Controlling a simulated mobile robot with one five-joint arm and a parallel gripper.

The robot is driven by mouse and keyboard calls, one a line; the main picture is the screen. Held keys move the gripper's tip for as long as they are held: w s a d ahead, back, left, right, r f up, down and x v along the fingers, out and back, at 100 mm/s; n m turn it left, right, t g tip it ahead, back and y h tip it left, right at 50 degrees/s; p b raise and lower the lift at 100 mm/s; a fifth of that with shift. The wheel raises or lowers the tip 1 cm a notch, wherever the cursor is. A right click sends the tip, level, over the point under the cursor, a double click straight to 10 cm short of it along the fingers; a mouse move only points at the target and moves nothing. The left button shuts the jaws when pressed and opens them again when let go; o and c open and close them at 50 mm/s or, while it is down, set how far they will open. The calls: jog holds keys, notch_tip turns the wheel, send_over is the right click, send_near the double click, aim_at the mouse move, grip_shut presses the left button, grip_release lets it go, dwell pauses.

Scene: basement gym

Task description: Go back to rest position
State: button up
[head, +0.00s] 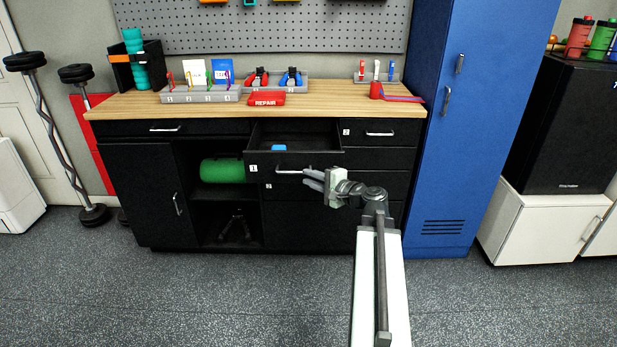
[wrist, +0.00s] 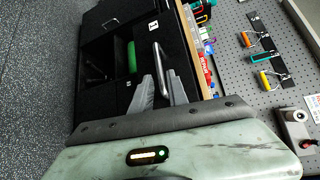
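My gripper (head: 307,179) is in front of the drawer marked 1 (head: 262,170) of the black workbench. Its fingertips are at the right part of the drawer's metal handle (head: 291,171). In the wrist view the two grey fingers (wrist: 161,90) stand apart, with the handle (wrist: 162,68) showing between them; whether they touch it I cannot tell. The drawer is pulled open, and a small blue object (head: 279,148) lies inside it.
The wooden worktop (head: 330,103) holds grey trays, a red REPAIR box (head: 267,99) and a black bin with a teal roller. A green roll (head: 222,170) lies in the open shelf. A blue locker (head: 480,110) stands right. The floor in front is clear.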

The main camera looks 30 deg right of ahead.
jog(key=shift+s+d, duration=0.1)
jog(key=shift+s, duration=0.1)
dwell(0.3)
